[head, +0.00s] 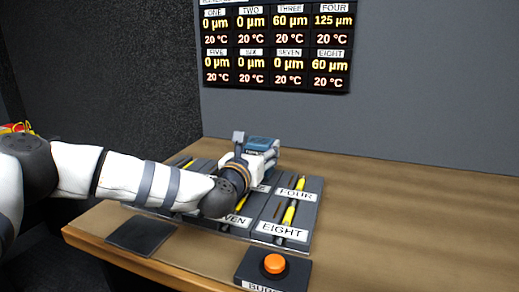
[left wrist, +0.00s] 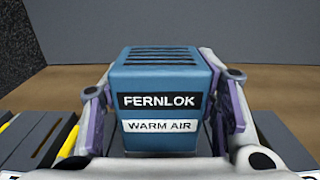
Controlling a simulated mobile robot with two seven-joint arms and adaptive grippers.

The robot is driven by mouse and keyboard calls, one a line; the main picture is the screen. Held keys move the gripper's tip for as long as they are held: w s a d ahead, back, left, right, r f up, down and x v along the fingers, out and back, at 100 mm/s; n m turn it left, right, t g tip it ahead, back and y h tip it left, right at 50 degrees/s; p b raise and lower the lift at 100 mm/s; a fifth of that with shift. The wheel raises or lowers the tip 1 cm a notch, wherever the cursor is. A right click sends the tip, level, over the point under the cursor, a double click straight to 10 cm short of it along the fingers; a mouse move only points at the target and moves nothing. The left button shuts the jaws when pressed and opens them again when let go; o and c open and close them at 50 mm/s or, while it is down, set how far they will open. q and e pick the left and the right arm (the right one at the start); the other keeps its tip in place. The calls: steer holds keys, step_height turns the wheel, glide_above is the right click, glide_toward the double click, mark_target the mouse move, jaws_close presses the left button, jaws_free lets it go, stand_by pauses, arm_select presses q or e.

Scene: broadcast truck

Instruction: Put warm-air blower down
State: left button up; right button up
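The warm-air blower is a blue box with a slotted top and the words FERNLOK and WARM AIR; it fills the middle of the left wrist view (left wrist: 163,92). In the head view the blower (head: 262,144) shows above the back of the numbered panel. My left gripper (head: 258,160) has a finger on each side of it; it also shows in the left wrist view (left wrist: 165,125). The fingers press against its sides. I cannot tell whether its underside touches anything. My right gripper is not in view.
The black panel has labelled slots with yellow pieces, including FOUR (head: 296,194) and EIGHT (head: 282,230). An orange button on a black box (head: 275,264) and a dark flat pad (head: 141,235) lie at the front. The wooden table (head: 420,215) is clear on the right. A readout board (head: 277,47) hangs behind.

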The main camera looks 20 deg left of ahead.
arm_select(q)
steer(key=o, duration=0.4)
steer(key=shift+s+r, duration=0.3)
steer(key=shift+r, duration=0.15)
steer(key=s, duration=0.3)
steer(key=s+p, duration=0.1)
steer(key=s, duration=0.7)
steer(key=shift+s+a+f, duration=0.15)
steer(key=shift+s+a, duration=0.05)
steer(key=shift+a, duration=0.05)
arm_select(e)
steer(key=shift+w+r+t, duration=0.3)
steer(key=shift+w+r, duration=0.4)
arm_select(q)
steer(key=shift+f, duration=0.1)
